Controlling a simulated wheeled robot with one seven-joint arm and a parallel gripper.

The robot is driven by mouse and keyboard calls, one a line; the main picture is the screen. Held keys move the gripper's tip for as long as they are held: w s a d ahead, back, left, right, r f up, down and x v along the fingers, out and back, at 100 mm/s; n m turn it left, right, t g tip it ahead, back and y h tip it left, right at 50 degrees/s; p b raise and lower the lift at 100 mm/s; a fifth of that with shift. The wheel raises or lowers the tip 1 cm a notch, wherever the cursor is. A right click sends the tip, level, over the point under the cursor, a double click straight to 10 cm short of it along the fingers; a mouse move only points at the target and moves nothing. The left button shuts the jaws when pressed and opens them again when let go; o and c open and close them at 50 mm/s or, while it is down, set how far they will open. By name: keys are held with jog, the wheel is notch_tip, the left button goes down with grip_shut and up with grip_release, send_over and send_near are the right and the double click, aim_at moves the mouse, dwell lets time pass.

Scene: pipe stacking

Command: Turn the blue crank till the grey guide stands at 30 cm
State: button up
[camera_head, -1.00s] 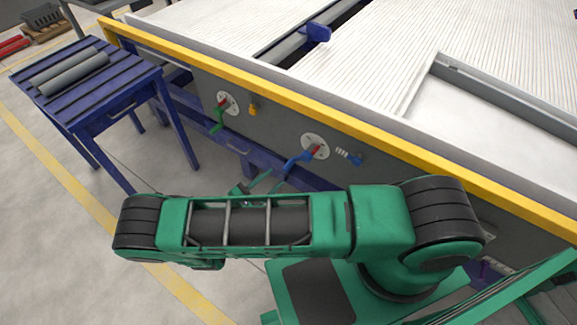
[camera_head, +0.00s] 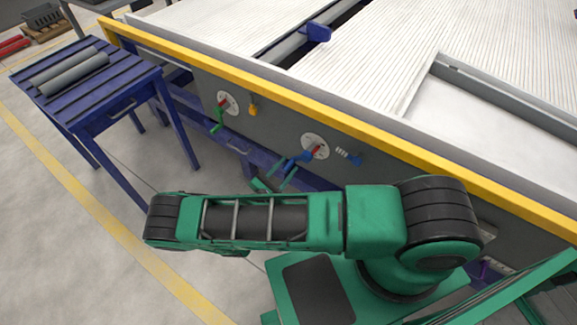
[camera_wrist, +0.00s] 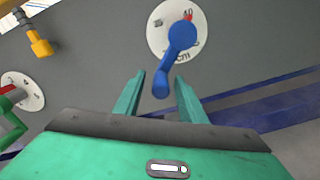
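The blue crank (camera_head: 299,158) is on a white round dial (camera_head: 315,146) on the grey side panel; it also shows in the wrist view (camera_wrist: 182,38). Its handle end points down toward my gripper (camera_wrist: 160,88). My gripper is open, its two green fingers on either side of the handle's lower end, near the tips; I cannot tell whether they touch it. In the wrist view a red pointer (camera_wrist: 188,15) is at the dial's top, beside a mark that looks like 40. A grey bar (camera_head: 287,50), perhaps the guide, lies in the slot on the table top.
A green crank (camera_head: 218,120) on another dial is to the left, with a yellow knob (camera_head: 253,109) beside it. A small blue knob (camera_head: 354,158) is right of the blue crank. A yellow rail (camera_head: 360,136) runs above the panel. A blue table (camera_head: 125,92) with grey pipes stands at left.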

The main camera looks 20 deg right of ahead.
jog(key=shift+w+d, duration=0.35)
jog(key=shift+d, duration=0.1)
grip_shut()
